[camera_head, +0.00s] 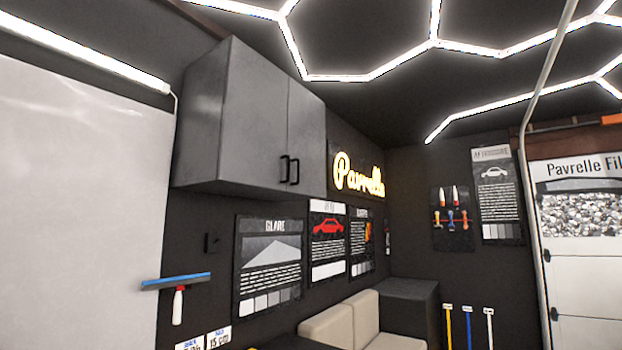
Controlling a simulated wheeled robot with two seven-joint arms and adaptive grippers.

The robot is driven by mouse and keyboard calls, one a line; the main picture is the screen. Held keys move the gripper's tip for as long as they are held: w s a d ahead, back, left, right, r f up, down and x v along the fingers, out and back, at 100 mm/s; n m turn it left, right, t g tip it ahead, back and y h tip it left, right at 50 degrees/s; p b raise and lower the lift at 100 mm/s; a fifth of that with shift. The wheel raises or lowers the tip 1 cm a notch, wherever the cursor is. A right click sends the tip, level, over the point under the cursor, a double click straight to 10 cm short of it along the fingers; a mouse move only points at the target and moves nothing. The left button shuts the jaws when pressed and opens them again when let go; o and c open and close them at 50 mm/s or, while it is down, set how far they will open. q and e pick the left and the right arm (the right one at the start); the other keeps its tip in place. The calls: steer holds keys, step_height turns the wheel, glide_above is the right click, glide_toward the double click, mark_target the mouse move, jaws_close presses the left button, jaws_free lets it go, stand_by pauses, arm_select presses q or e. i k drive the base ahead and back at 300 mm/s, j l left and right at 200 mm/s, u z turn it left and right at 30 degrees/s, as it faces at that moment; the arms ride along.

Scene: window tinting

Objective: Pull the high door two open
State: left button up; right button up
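A grey wall cabinet (205,130) hangs high on the left wall, below the ceiling. Its front has two doors side by side, the left door (258,120) and the right door (308,135). Both look shut, flush with the cabinet front. Each has a black bar handle near the seam between them: the left handle (284,168) and the right handle (294,171). No label tells which one is door two. Neither of my grippers is in view, and nothing touches the cabinet.
Posters (268,262) and a lit "Pavrelle" sign (358,176) are on the wall below and beside the cabinet. A squeegee (177,283) hangs at left. A beige seat (335,325) and dark box (408,295) stand below. A pale pole (536,150) rises at right.

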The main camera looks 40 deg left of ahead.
mark_target(306, 140)
steer(key=i, duration=0.8)
steer(key=i+u, duration=0.2)
steer(key=i, duration=0.2)
steer(key=i+l+u, duration=0.2)
steer(key=i, duration=0.2)
steer(key=i+l+u, duration=0.15)
steer(key=i+u, duration=0.3)
steer(key=i+l+u, duration=0.85)
steer(key=l, duration=0.15)
steer(key=i+l+u, duration=0.25)
steer(key=k+l, duration=0.1)
